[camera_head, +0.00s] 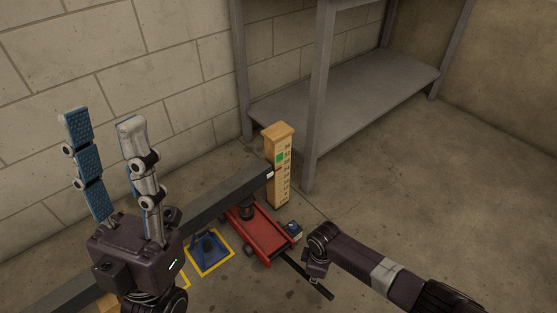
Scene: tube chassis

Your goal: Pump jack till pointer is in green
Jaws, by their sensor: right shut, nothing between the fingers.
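A red floor jack (262,238) stands on the floor under a dark beam (225,198). Its black handle (322,290) slopes low toward the lower right. A wooden post (277,192) with a numbered scale stands at the beam's end. A green patch (280,157) is on its upper part. The small red pointer (277,170) at the beam's end is below the green. My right gripper (316,272) is shut and empty, at the handle; I cannot tell whether it touches. My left gripper (100,120) is open and empty, fingers up, at the left.
A blue stand (207,246) sits inside a yellow floor square left of the jack. A grey metal shelf (350,95) stands behind the post, against the block wall. The floor at the right is clear.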

